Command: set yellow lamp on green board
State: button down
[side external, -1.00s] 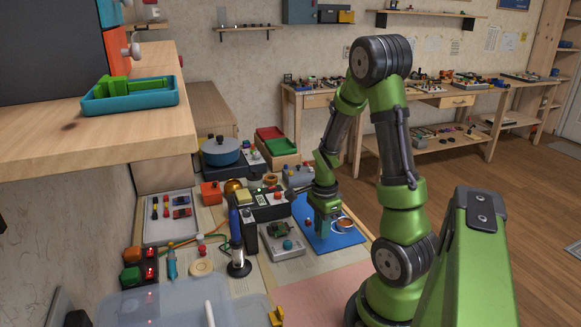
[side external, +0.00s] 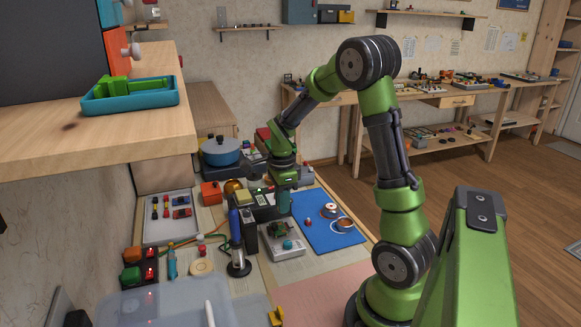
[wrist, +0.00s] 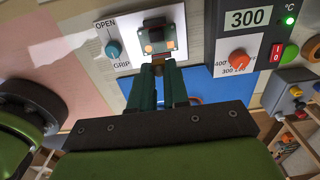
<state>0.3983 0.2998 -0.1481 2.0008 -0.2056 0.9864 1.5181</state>
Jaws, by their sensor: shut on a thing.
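My gripper (side external: 284,210) points down just behind the small green board (side external: 281,228), which sits on a grey holder (side external: 290,247) with a turquoise knob. In the wrist view my gripper (wrist: 161,66) is shut on a small amber-brown thing (wrist: 158,58), apparently the yellow lamp. It is mostly hidden by the fingers. The holder's jaws (wrist: 160,37) and its OPEN/GRIP knob (wrist: 113,49) lie just beyond the fingertips. I cannot tell whether the lamp touches the board.
The soldering station (wrist: 251,49) reads 300 and stands close beside my gripper. A blue mat (side external: 325,234) at right carries a cup-like ring (side external: 344,225), a spool (side external: 330,209) and a small red part. A black box (side external: 250,230) stands left of the holder.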

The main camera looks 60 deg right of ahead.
aim_at(283, 227)
jog(key=shift+f, duration=2.15)
jog(key=shift+f, duration=0.55)
jog(key=c, duration=1)
grip_release()
jog(key=shift+c, duration=0.2)
jog(key=shift+r, duration=3)
